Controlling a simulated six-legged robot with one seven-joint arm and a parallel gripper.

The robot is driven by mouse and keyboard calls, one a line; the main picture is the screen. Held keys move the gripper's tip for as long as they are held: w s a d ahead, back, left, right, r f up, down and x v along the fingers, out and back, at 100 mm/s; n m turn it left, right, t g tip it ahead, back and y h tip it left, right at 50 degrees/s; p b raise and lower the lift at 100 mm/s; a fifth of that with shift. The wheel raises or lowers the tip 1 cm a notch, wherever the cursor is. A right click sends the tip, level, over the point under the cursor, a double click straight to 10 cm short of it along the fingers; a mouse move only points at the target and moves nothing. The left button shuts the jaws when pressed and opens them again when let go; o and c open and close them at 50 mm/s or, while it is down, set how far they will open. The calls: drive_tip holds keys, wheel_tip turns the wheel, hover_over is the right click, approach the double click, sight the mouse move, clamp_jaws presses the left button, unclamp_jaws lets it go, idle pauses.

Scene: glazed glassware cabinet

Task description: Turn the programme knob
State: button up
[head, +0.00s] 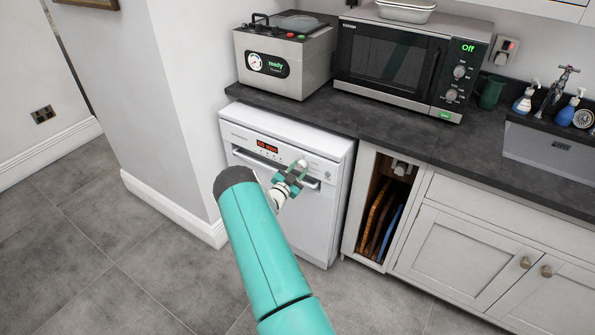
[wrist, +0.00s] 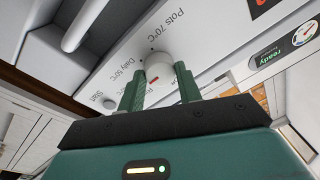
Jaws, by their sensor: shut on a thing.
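The programme knob (wrist: 160,68) is a round white knob with a red mark, on the white dishwasher's front panel. The wrist view shows printed labels around it, including "Pots 70°C" and "Daily 50°C". My gripper (wrist: 160,88) has its two green fingers on either side of the knob and is shut on it. In the head view my gripper (head: 293,174) is at the upper front of the dishwasher (head: 325,215), and the knob (head: 302,163) shows just beyond the fingers. The red mark on the knob points toward my gripper in the wrist view.
The dishwasher handle (wrist: 85,25) lies near the knob, and a Start button (wrist: 108,101) is beside it. A vacuum machine (head: 283,60) and a microwave (head: 400,60) stand on the dark worktop above. The floor at left is clear.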

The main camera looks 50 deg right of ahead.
drive_tip(key=n, duration=0.5)
drive_tip(key=shift+t, duration=0.3)
drive_tip(key=n, duration=0.5)
drive_tip(key=shift+t+y, duration=0.3)
drive_tip(key=shift+y, duration=0.1)
drive_tip(key=n, duration=0.4)
drive_tip(key=shift+r+n, duration=0.1)
drive_tip(key=shift+n, duration=0.2)
drive_tip(key=shift+s+n+y, duration=0.1)
drive_tip(key=shift+n+y, duration=0.3)
drive_tip(key=shift+n, duration=1.7)
drive_tip(key=o, duration=1)
drive_tip(key=shift+r, duration=0.1)
drive_tip(key=v, duration=1.4)
